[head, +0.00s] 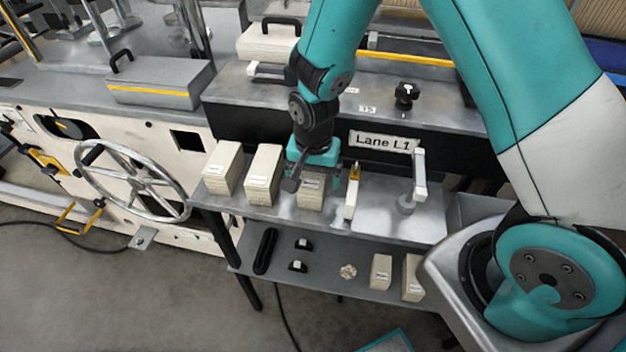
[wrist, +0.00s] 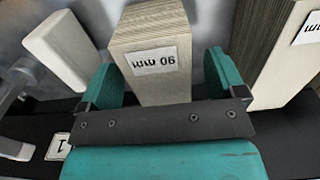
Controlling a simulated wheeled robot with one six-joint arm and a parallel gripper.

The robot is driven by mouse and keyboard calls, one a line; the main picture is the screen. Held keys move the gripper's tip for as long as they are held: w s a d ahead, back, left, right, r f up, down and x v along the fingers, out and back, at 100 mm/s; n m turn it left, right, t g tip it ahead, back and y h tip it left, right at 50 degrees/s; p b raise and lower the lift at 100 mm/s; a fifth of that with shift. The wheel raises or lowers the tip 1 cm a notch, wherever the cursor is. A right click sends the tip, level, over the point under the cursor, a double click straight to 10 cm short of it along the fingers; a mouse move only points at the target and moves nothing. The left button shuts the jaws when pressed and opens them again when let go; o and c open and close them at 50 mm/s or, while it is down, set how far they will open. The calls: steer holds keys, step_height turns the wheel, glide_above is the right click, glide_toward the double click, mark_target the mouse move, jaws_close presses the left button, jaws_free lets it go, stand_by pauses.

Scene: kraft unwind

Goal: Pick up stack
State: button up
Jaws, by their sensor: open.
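A kraft-coloured paper stack (head: 310,193) stands upright on the upper shelf under the Lane L1 sign. It also shows in the wrist view (wrist: 152,28), with a white label that reads 90 mm upside down. My gripper (head: 315,178) is over this stack. In the wrist view my gripper (wrist: 163,76) is open, with one teal finger on either side of the stack. A gap shows at the finger on the right; contact at the other I cannot tell. Two more labelled stacks (head: 262,175) (head: 222,168) stand to the left on the same shelf.
A pale tool with a yellow top (head: 352,192) and a post with a white handle (head: 419,176) stand to the right. A neighbouring stack (wrist: 277,45) is close to one finger. The lower shelf (head: 335,287) holds small blocks and black parts.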

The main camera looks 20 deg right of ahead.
steer(key=shift+f, duration=0.65)
steer(key=c, duration=1)
steer(key=shift+r, duration=0.1)
steer(key=shift+c, duration=0.2)
